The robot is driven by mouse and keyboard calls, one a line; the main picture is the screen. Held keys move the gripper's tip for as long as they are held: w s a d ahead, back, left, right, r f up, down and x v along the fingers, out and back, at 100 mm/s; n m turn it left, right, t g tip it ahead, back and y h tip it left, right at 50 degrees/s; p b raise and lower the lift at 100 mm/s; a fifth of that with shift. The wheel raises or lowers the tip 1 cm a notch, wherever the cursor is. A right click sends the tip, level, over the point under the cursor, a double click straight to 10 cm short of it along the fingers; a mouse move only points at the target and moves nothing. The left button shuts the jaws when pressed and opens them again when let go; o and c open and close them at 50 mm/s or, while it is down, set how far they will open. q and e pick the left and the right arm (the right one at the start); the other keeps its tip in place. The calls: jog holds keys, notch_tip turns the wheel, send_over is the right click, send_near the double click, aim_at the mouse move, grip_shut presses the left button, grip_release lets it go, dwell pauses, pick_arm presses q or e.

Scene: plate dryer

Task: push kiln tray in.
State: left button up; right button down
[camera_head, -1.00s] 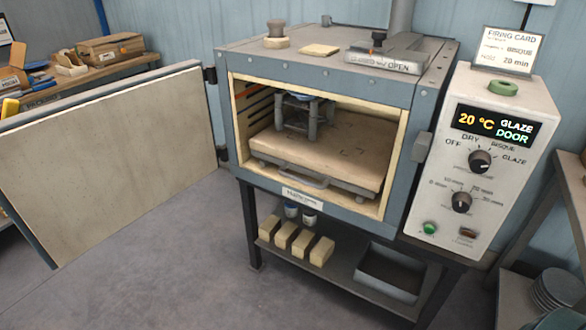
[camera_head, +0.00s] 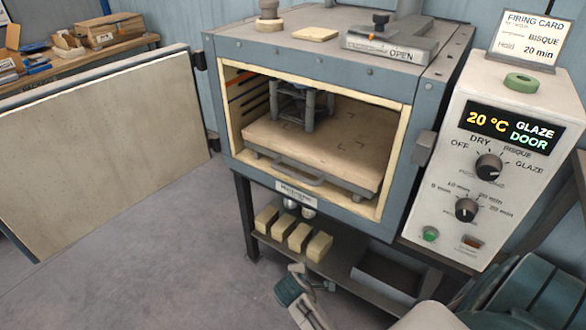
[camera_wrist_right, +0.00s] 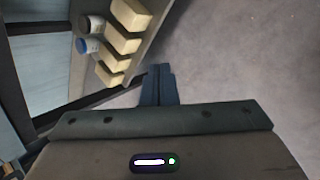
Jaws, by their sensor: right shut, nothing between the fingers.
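The kiln tray (camera_head: 335,150) is a pale slab on a grey frame with a bar handle (camera_head: 299,171) at its front. It lies inside the kiln chamber, its front edge close to the opening. A dark stand with posts (camera_head: 301,104) is on its back left part. The kiln door (camera_head: 105,140) is swung wide open to the left. My right gripper (camera_head: 306,288) is low in front of the kiln, below and apart from the tray. In the wrist view its dark fingers (camera_wrist_right: 158,76) are together and empty, near the lower shelf. My left gripper is out of view.
The lower shelf (camera_head: 338,265) under the kiln carries several pale bricks (camera_head: 293,235) and a grey bin (camera_head: 388,275). The control box (camera_head: 500,165) stands right of the kiln, reading 20 °C, GLAZE, DOOR. The floor in front left is clear.

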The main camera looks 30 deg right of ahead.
jog(key=w+d+r+n+t+h, duration=0.1)
jog(key=w+r+n+h, duration=0.4)
jog(key=w+r, duration=0.75)
jog(key=n+h, duration=0.3)
jog(key=n, duration=0.3)
send_near(302, 158)
jog(key=d+f, duration=0.1)
jog(key=w+d+f, duration=0.1)
jog(key=d, duration=0.1)
jog(key=d+f, duration=0.1)
jog(key=shift+w+d+f, duration=0.1)
jog(key=shift+w+d, duration=0.25)
jog(key=shift+w+d+f, duration=0.15)
jog(key=shift+w+d, duration=0.05)
jog(key=shift+d, duration=0.25)
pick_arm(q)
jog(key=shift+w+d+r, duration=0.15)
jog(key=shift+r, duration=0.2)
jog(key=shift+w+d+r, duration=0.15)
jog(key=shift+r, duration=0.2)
pick_arm(e)
jog(key=shift+d+y, duration=0.1)
jog(key=shift+y, duration=0.2)
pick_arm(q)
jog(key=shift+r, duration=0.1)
